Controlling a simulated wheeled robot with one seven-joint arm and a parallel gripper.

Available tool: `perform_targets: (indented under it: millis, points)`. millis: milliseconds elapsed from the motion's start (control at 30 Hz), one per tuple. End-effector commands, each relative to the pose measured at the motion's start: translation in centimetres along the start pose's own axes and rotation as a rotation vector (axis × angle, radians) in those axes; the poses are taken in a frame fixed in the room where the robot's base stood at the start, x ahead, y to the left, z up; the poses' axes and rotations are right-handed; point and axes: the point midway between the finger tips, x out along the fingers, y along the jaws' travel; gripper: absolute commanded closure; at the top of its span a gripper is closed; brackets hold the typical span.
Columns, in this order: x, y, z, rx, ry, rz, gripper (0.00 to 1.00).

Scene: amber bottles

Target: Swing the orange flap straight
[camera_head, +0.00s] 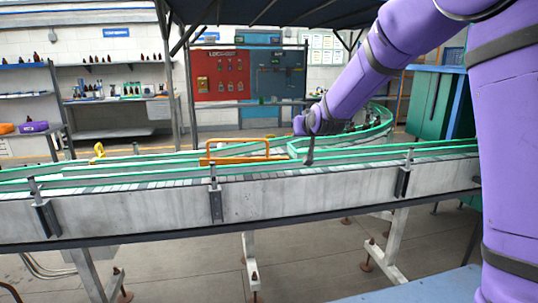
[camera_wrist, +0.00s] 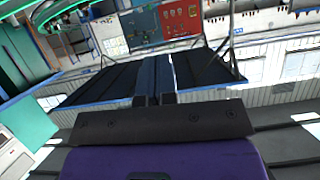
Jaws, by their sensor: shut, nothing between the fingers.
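The orange flap (camera_head: 238,143) is a thin orange frame on the conveyor in the head view, near the middle of the picture. It lies lengthwise between the green guide rails, to the left of my arm's end. My purple arm reaches down from the upper right, and its end is just right of the flap, over the belt. In the head view the fingers are hard to make out. In the wrist view my gripper (camera_wrist: 154,98) shows two dark fingers side by side, shut, with nothing between them. The flap is not visible in the wrist view.
The conveyor (camera_head: 130,211) runs across the head view with green rails (camera_head: 440,144) on both sides and curves away at the right. A green cabinet (camera_head: 432,100) stands at the right. A red tool board (camera_head: 219,74) and shelves with bottles are far behind.

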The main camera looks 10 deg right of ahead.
Motion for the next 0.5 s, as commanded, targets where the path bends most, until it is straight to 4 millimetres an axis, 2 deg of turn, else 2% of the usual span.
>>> perform_targets:
  millis: [33,200,400,500]
  points:
    - [2.3,-0.2,0.6,-0.003,0.022,0.001,1.00]
    - [8.7,-1.0,2.2,-0.013,0.130,0.000,1.00]
    - [15.4,-1.9,5.3,-0.030,0.257,-0.005,1.00]
    - [17.9,-2.4,7.0,-0.039,0.315,-0.010,1.00]
